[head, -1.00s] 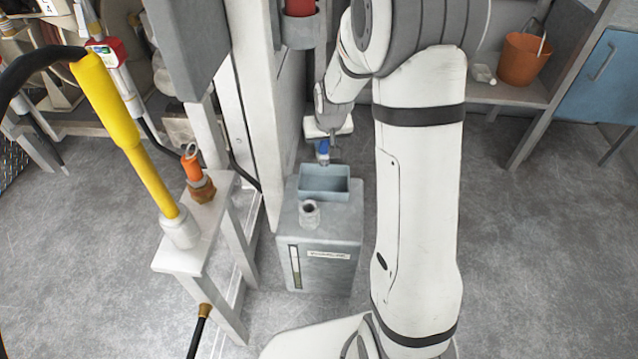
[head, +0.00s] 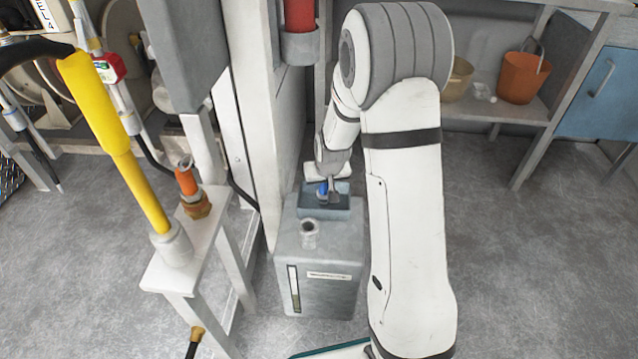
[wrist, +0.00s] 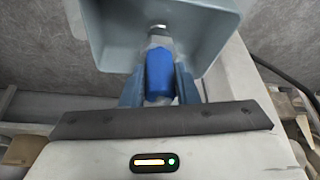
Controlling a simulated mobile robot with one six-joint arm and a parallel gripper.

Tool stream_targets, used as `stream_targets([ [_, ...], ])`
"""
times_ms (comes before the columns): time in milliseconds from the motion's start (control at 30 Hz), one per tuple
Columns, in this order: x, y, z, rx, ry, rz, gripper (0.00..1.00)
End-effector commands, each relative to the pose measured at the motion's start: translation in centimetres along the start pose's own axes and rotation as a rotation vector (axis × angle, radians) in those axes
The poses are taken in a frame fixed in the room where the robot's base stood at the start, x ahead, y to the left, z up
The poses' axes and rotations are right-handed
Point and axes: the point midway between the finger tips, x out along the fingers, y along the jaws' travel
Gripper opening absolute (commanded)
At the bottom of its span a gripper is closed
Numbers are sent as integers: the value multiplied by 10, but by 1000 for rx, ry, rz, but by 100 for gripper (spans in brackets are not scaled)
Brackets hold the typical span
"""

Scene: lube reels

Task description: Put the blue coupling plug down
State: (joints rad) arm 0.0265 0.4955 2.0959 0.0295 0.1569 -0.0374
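The blue coupling plug (wrist: 159,75) is between the two fingers of my gripper (wrist: 160,88) in the wrist view, with its metal tip pointing into a grey-blue open tray (wrist: 110,35). In the head view the plug (head: 322,188) shows as a small blue patch at my gripper (head: 328,195). My gripper is shut on the plug and is at the mouth of the tray (head: 325,211), on top of the grey tank. I cannot tell whether the plug touches the tray floor.
The grey tank (head: 322,262) has an open filler neck (head: 310,232) in front of the tray. A white stand (head: 160,278) with a yellow-handled tool (head: 122,150) is at left. A white post (head: 250,110) rises close behind the tank. An orange bucket (head: 524,78) sits on a shelf.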

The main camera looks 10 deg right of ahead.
Motion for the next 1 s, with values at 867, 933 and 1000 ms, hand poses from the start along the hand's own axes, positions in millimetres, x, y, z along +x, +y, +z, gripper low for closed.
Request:
stream_targets([
  [867,-67,-1,-4,0,3,0,48],
  [933,-82,-1,-3,0,3,0,48],
  [1000,-95,-1,-3,0,2,0,48],
])
